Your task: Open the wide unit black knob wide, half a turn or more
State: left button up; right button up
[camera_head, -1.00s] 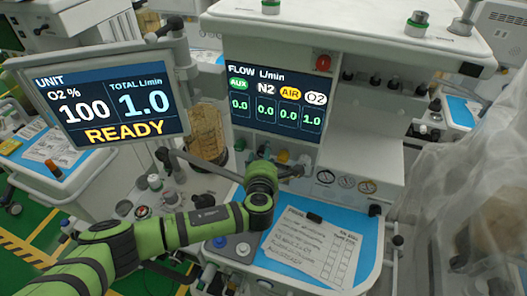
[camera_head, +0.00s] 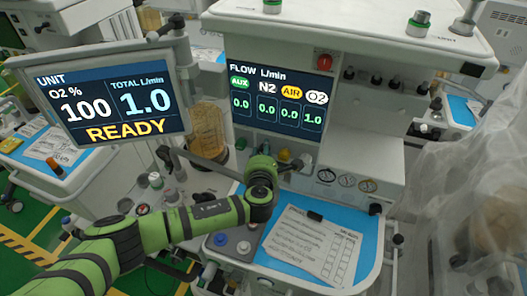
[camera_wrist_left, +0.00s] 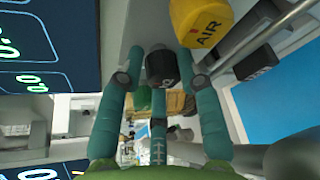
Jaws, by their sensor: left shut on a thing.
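The black knob (camera_wrist_left: 161,68) sits in the left wrist view between the two teal fingers of my left gripper (camera_wrist_left: 162,62). The fingers are shut on its sides. The yellow AIR knob (camera_wrist_left: 203,22) is close beside it. In the head view my left wrist (camera_head: 262,180) reaches the knob row under the flow screen (camera_head: 277,99) and hides the black knob and most of my fingers. The flow screen reads AUX 0.0, N2 0.0, AIR 0.0 and O2 1.0. My right gripper is not in view.
The unit monitor (camera_head: 112,97) stands at left, showing O2 100, total 1.0 and READY. A blue work surface with a paper form (camera_head: 312,244) lies below my wrist. Gauges (camera_head: 347,181) are right of the knobs. A clear plastic cover (camera_head: 460,170) hangs at right.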

pick_arm(q)
jog(key=shift+s+n+h+p, duration=0.1)
jog(key=shift+n+h+p, duration=0.2)
jog(key=shift+n+p, duration=0.3)
jog(key=shift+n+g+h+p, duration=0.3)
jog(key=shift+n+g+p, duration=0.1)
jog(key=shift+g+p, duration=0.1)
jog(key=shift+n+g+h, duration=0.3)
jog(key=shift+n+h, duration=0.4)
jog(key=shift+n, duration=0.6)
jog(key=o, duration=1.1)
jog(key=shift+d, duration=0.1)
jog(key=shift+c, duration=0.2)
jog(key=shift+r, duration=0.1)
jog(key=v, duration=1.2)
